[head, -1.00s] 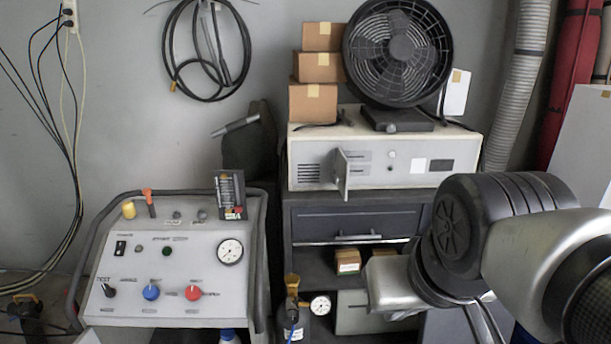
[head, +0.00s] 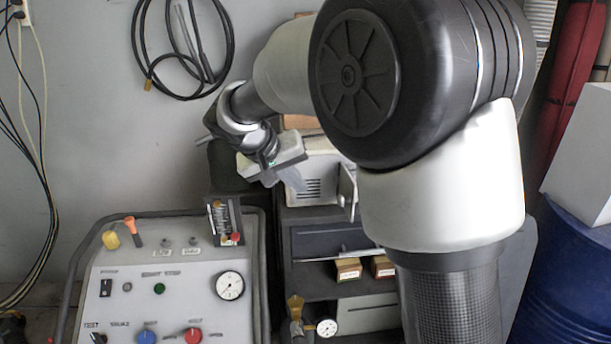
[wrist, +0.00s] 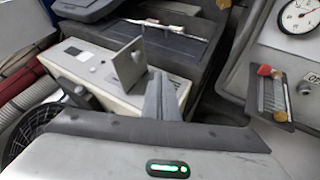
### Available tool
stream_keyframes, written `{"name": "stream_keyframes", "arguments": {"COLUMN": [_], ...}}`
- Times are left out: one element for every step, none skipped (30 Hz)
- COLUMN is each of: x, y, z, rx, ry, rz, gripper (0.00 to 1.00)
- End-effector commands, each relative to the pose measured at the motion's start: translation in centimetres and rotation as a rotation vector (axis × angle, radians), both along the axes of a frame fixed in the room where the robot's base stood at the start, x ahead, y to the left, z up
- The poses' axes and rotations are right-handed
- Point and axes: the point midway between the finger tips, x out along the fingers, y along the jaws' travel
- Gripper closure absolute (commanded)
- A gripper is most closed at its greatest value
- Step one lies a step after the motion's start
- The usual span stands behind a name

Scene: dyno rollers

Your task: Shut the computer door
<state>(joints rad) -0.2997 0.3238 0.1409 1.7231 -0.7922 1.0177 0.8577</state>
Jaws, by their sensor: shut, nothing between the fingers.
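My gripper (head: 293,181) is shut and empty near the computer's left end, left of the door. In the wrist view its fingertips (wrist: 158,82) appear just beside the door; I cannot tell whether they touch it.
The dark cabinet (head: 315,243) has a drawer and a shelf with small boxes. A grey control panel (head: 175,285) with knobs and a gauge stands at the left. A blue barrel (head: 570,265) is at the right. The fan (wrist: 30,130) shows in the wrist view.

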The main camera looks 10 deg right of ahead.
Motion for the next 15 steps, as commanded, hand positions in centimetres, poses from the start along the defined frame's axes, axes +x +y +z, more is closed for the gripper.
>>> {"name": "stream_keyframes", "arguments": {"x": [0.2,0.3,0.5,0.7,0.9,1.2,1.5,1.7,2.1,2.4,2.6,3.0,3.2,3.5,3.8], "y": [-0.2,-0.4,-0.6,-0.9,-1.2,-1.5,-1.8,-2.1,-2.5,-2.8,-3.0,-3.4,-3.7,-4.0,-4.3], "z": [-0.4,-0.7,-1.1,-1.5,-2.0,-2.6,-3.1,-3.7,-4.4,-4.9,-5.4,-6.1,-6.6,-7.1,-7.7], "rx": [0.000,0.000,-0.001,-0.001,-0.001,-0.001,-0.001,0.000,-0.001,-0.001,-0.001,-0.001,-0.001,0.000,0.000], "ry": [0.001,0.001,0.003,0.003,0.004,0.003,0.005,0.005,0.005,0.006,0.006,0.006,0.006,0.005,0.006], "rz": [-0.002,-0.002,-0.002,-0.003,-0.003,-0.003,-0.003,-0.003,-0.003,-0.003,-0.002,-0.002,-0.002,-0.003,-0.002], "gripper": [1.00,1.00,1.00,1.00,1.00,1.00,1.00,1.00,1.00,1.00,1.00,1.00,1.00,1.00,1.00]}}
